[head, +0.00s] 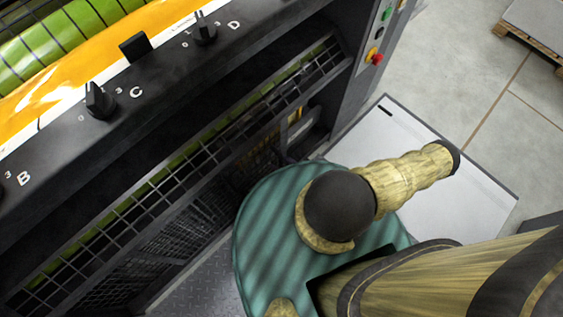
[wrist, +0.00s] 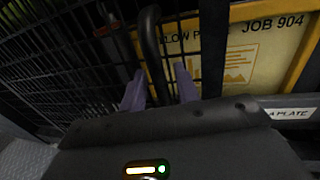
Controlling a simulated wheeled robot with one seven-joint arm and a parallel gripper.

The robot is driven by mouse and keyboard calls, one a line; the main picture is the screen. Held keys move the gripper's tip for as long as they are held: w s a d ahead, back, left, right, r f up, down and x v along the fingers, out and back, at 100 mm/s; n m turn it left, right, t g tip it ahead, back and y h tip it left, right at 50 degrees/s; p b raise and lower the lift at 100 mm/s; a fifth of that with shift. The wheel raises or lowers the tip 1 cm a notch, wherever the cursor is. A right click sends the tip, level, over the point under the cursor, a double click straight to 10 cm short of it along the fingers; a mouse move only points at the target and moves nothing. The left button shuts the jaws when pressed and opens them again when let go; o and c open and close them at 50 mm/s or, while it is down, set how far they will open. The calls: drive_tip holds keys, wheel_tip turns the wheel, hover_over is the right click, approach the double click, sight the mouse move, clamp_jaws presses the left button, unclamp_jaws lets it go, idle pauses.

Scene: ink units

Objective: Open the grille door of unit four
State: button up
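The grille door (head: 160,220) is a dark wire-mesh panel low on the machine's side, and its mesh fills the left of the wrist view (wrist: 60,60). A dark curved bar handle (wrist: 150,40) stands upright in front of the mesh. My gripper (wrist: 160,90) is open, its two purple fingertips apart, with the handle's lower part between them in the picture. I cannot tell whether either finger touches the bar. In the head view my gripper is hidden behind my own arm. No unit number is readable.
A yellow-framed plate marked "JOB 904" (wrist: 270,50) shows behind dark bars at right, above a white label (wrist: 292,114). The console has black knobs (head: 99,101) lettered B, C and D. A red button (head: 376,58) is on the end post. Open floor (head: 480,110) and a pallet (head: 535,40) lie right.

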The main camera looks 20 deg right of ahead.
idle(0.4)
drive_tip(key=p+v, duration=0.1)
drive_tip(key=v, duration=1.6)
drive_tip(key=shift+s+d, duration=0.15)
